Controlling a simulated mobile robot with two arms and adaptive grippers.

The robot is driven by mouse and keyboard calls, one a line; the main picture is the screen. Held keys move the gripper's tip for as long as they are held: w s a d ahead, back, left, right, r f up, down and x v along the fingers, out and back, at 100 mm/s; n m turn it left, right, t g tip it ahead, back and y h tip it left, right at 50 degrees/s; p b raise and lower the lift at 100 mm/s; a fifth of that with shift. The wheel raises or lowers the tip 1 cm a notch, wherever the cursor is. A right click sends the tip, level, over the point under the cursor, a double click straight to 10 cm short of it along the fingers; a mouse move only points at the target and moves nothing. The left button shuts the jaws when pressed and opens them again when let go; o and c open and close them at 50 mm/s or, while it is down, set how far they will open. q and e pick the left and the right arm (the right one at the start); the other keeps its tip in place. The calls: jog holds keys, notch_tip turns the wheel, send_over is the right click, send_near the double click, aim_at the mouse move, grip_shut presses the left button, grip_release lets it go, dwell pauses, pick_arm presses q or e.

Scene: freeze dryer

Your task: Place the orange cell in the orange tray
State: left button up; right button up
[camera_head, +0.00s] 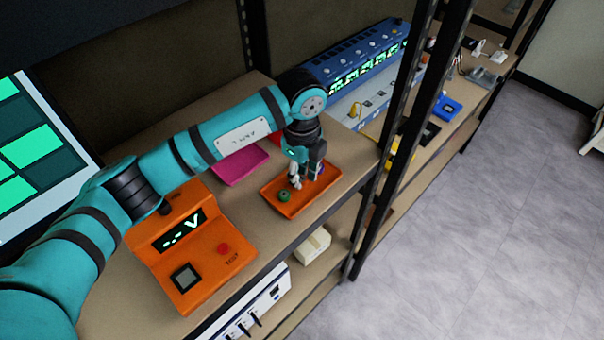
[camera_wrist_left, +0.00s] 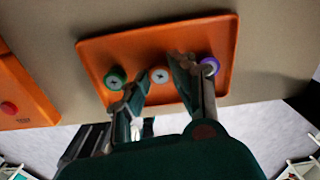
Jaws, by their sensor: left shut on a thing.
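The orange tray (camera_head: 307,203) lies on the shelf in the head view, and it also shows in the left wrist view (camera_wrist_left: 150,46). A green-ringed cell (camera_head: 284,196) is at its left; it shows in the wrist view too (camera_wrist_left: 115,78). A purple-ringed cell (camera_wrist_left: 209,66) is at the tray's right. My left gripper (camera_wrist_left: 160,78) is over the tray, shut on a cell with a pale top and a seemingly orange rim (camera_wrist_left: 159,75), between the other two. Its lower end is hidden, so I cannot tell whether it touches the tray. My right gripper is not in view.
An orange tester (camera_head: 205,265) with a display and red button stands left of the tray. A magenta tray (camera_head: 240,167) lies behind. Blue equipment (camera_head: 355,62) stands at the back. Dark shelf posts (camera_head: 385,150) rise to the right, close to the tray.

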aim_at(302, 178)
pick_arm(q)
jog(key=shift+f, duration=0.15)
jog(key=o, duration=0.9)
jog(key=shift+c, duration=0.2)
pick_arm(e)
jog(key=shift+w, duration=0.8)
pick_arm(q)
jog(key=shift+r, duration=0.3)
notch_tip(302, 178, up, 12)
jog(key=b, duration=0.4)
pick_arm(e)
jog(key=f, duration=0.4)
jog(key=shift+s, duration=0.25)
pick_arm(q)
jog(key=shift+f, duration=0.15)
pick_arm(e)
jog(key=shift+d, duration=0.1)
